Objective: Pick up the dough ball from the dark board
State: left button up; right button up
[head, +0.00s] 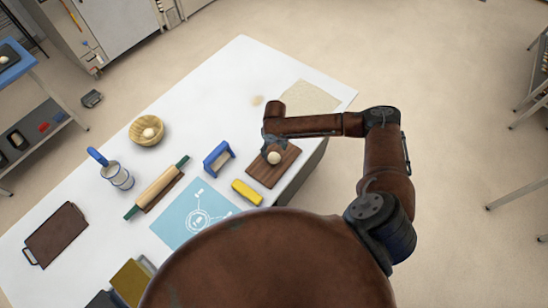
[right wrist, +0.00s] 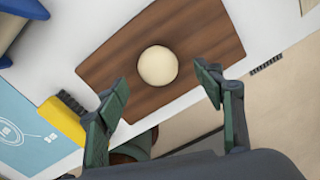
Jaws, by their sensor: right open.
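The dough ball (head: 274,157) is pale and round and rests on the dark wooden board (head: 264,176) near the table's right edge. In the right wrist view the dough ball (right wrist: 158,66) sits near the middle of the board (right wrist: 205,40). My right gripper (head: 269,146) is above the board, close to the ball in the head view. In the right wrist view its two fingers (right wrist: 164,83) are spread apart and empty, with the ball showing beyond and between the tips. My left gripper is not in view.
A yellow brush (head: 247,192) and a blue-handled tool (head: 218,157) lie left of the board.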

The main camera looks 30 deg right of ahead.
aim_at(274, 158)
jog(key=shift+a+f+p, duration=0.1)
jog(key=shift+f+p, duration=0.4)
jog(key=shift+f, duration=1.6)
jog(key=shift+c, duration=0.3)
jog(key=c, duration=1.2)
jog(key=shift+r, duration=0.1)
